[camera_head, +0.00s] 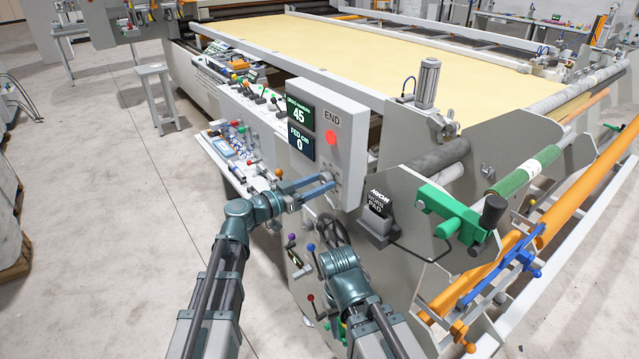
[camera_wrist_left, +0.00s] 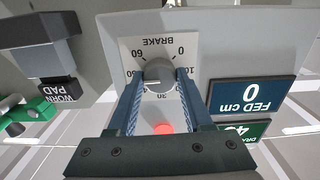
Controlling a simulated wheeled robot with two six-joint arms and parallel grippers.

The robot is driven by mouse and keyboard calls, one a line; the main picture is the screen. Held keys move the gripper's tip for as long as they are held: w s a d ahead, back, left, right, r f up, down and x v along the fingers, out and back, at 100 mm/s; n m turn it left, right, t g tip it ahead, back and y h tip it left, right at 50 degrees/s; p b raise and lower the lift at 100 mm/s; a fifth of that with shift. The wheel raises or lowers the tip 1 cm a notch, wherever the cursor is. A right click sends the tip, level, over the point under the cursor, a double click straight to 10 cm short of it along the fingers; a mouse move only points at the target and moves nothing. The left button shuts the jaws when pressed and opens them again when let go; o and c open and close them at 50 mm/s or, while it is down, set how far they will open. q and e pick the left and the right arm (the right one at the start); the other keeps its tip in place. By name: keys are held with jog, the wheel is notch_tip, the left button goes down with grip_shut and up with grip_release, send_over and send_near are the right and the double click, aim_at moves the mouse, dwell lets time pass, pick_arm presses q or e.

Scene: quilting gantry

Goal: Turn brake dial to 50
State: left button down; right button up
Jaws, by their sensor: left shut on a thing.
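The brake dial (camera_wrist_left: 158,72) is a round grey knob on a white BRAKE scale plate (camera_wrist_left: 160,46), upside down in the left wrist view. Readable numbers include 0, 30, 50 and 60. A pale mark shows low on the knob, toward the side between 30 and 50, but its exact reading is unclear. My left gripper (camera_wrist_left: 159,86) is shut on the dial, with a blue finger on each side. In the head view, the left gripper (camera_head: 328,182) reaches the grey control box (camera_head: 345,125) from the left. My right gripper (camera_head: 334,232) is lower, near the machine's side; its jaws are unclear.
Above the dial are a red button (camera_head: 331,138) labelled END and two screens, the upper screen (camera_head: 299,113) reading 45 and the FED cm screen (camera_head: 300,142) reading 0.

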pick_arm(q)
jog(key=shift+s+f+m, duration=0.1)
jog(key=shift+m, duration=0.2)
jog(key=shift+c, duration=1.5)
grip_release()
jog(key=shift+a, duration=0.1)
jog(key=v, duration=1.3)
jog(key=shift+s+a, duration=0.2)
jog(key=shift+a, duration=0.05)
